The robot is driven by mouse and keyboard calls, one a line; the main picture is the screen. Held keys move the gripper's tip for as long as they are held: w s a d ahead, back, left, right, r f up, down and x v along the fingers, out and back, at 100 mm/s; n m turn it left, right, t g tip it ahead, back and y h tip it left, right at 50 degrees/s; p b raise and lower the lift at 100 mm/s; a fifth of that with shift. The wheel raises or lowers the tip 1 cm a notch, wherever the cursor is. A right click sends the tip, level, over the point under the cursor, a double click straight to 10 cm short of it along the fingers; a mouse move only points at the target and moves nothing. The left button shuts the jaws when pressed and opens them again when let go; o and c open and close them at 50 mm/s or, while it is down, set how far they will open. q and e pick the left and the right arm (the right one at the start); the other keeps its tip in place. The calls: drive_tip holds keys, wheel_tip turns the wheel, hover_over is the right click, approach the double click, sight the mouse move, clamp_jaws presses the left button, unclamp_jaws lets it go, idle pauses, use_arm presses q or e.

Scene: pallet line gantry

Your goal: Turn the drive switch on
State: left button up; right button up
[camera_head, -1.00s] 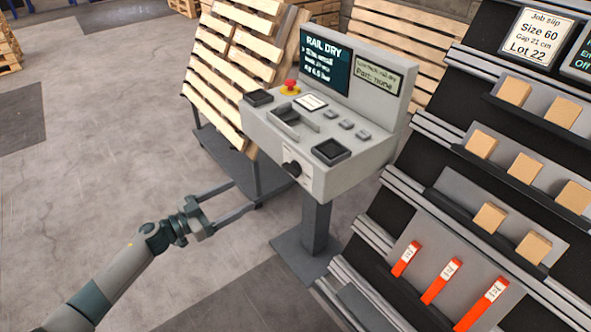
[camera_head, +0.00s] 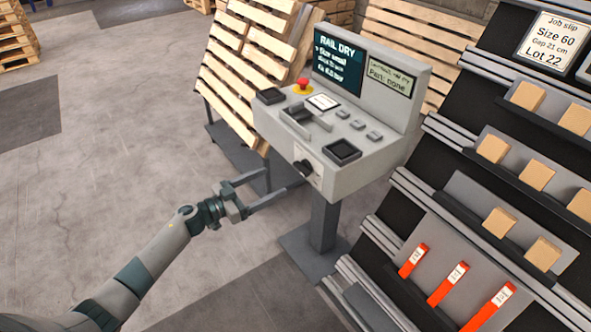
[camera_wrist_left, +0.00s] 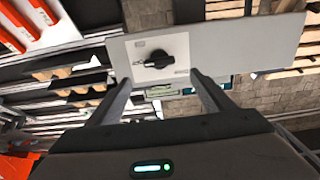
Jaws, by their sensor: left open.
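The drive switch is a black rotary knob (camera_head: 303,168) on the front face of the grey control console (camera_head: 345,178). In the left wrist view the knob (camera_wrist_left: 160,61) sits on a pale plate, with a small white mark at its left end. My left gripper (camera_head: 284,178) is open and empty, its fingers pointing at the console front near the knob. In the left wrist view the knob appears ahead, between and just beyond the fingertips (camera_wrist_left: 160,82). I cannot tell whether a finger touches the console. My right gripper is not in view.
The console top carries a red emergency button (camera_head: 303,86), black pads and small buttons below a screen (camera_head: 338,62) reading RAIL DRY. A slatted pallet (camera_head: 250,75) leans behind it. A sloped rack (camera_head: 440,200) with wooden blocks and orange pieces stands close at right.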

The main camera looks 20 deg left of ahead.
sight(298, 170)
use_arm(q)
drive_tip(key=x, duration=0.8)
drive_tip(key=shift+w+d, duration=0.25)
drive_tip(key=shift+w, duration=0.05)
drive_tip(key=shift+w+d, duration=0.35)
drive_tip(key=shift+w, duration=0.1)
drive_tip(key=shift+w+d, duration=0.15)
drive_tip(key=shift+c, duration=0.9)
drive_tip(key=c, duration=0.9)
drive_tip(key=shift+o, duration=0.2)
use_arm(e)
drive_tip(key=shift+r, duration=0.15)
